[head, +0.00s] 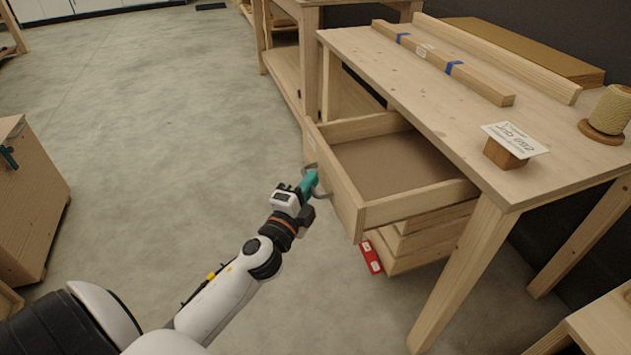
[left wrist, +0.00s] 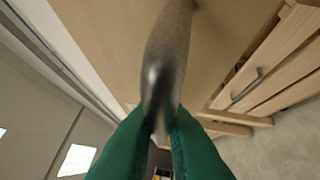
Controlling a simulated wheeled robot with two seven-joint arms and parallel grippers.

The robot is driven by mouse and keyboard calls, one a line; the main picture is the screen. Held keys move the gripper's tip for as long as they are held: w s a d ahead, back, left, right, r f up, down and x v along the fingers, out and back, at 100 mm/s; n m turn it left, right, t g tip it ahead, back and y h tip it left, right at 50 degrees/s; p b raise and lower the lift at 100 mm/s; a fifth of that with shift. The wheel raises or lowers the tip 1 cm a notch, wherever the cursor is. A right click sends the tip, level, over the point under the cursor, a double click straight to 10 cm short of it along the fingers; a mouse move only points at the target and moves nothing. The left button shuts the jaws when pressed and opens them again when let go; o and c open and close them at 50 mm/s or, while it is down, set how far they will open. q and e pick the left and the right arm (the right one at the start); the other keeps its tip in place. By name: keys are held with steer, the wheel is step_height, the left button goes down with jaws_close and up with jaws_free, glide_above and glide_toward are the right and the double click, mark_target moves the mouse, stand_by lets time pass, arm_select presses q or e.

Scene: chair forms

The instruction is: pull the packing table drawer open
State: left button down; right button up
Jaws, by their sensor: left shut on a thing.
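The packing table (head: 440,115) stands at the right of the head view. Its top drawer (head: 390,165) is pulled well out, and its inside looks empty. The drawer's curved metal handle (head: 318,190) is on the front panel. My left gripper (head: 310,184) is shut on this handle, with its green fingertips around the bar. In the left wrist view the handle (left wrist: 170,60) runs up from between the green fingers (left wrist: 160,140). My right gripper is not in view.
Lower drawers (head: 430,235) sit under the open one, with a red labelled item (head: 371,257) near the floor. A wooden strip with blue bands (head: 440,62), a card on a block (head: 512,145) and a twine spool (head: 608,112) are on the tabletop. Floor to the left is clear up to a wooden cabinet (head: 35,205).

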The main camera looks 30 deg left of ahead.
arm_select(q)
steer(key=c, duration=1.5)
jaws_free()
steer(key=s, duration=0.4)
steer(key=s+d+f+b, duration=0.1)
steer(key=s, duration=0.6)
steer(key=shift+s+d+f, duration=0.3)
steer(key=shift+s+f, duration=0.05)
steer(key=shift+s, duration=0.05)
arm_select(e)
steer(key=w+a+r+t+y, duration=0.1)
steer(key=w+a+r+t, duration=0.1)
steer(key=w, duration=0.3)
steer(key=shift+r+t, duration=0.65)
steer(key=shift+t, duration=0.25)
